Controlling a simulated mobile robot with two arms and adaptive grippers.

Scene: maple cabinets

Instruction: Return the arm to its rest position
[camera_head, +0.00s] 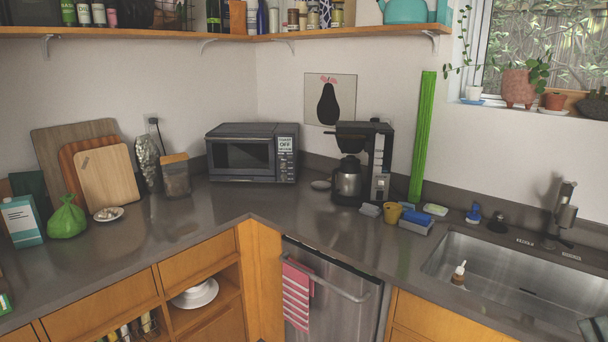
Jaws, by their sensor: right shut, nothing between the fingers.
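The frame shows only a small part of me. A dark shape in the bottom right corner, cut off by the frame, seems to be my right gripper (594,329). It lies in front of the sink's near right side, apart from the counter objects, and I see nothing held there. Its fingers do not show clearly. My left gripper is not in view.
A steel sink (490,265) with a small bottle (459,272) in it is at right. A coffee maker (379,160), microwave (252,153) and cutting boards (106,178) stand along the back. A striped towel (297,293) hangs on the dishwasher.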

